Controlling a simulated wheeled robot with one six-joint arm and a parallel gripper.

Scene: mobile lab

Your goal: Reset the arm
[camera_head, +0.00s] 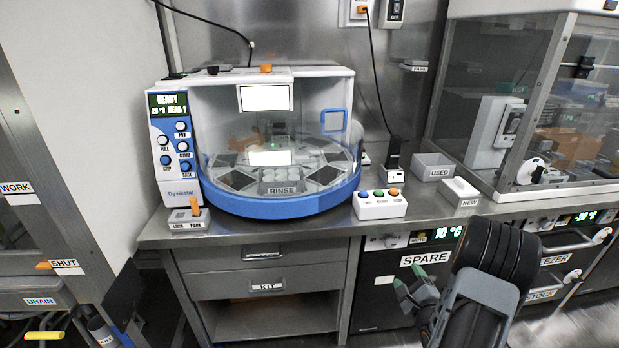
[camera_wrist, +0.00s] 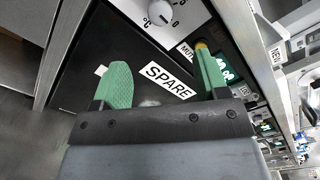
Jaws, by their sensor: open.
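My arm is at the lower right of the head view, in front of the bench. My gripper (camera_head: 413,291) has green fingers and hangs below the bench top, in front of the dark door labelled SPARE (camera_head: 385,285). In the wrist view my gripper (camera_wrist: 163,80) is open, with its two green fingers spread apart and nothing between them. The SPARE label (camera_wrist: 171,81) shows behind the gap. I cannot tell how far the fingertips are from the door.
A white and blue machine (camera_head: 280,205) stands on the steel bench (camera_head: 330,222). A button box (camera_head: 380,204), a USED bin (camera_head: 432,167) and a NEW bin (camera_head: 460,191) sit to its right. A glass cabinet (camera_head: 480,100) is at the right. The bench edge lies above my gripper.

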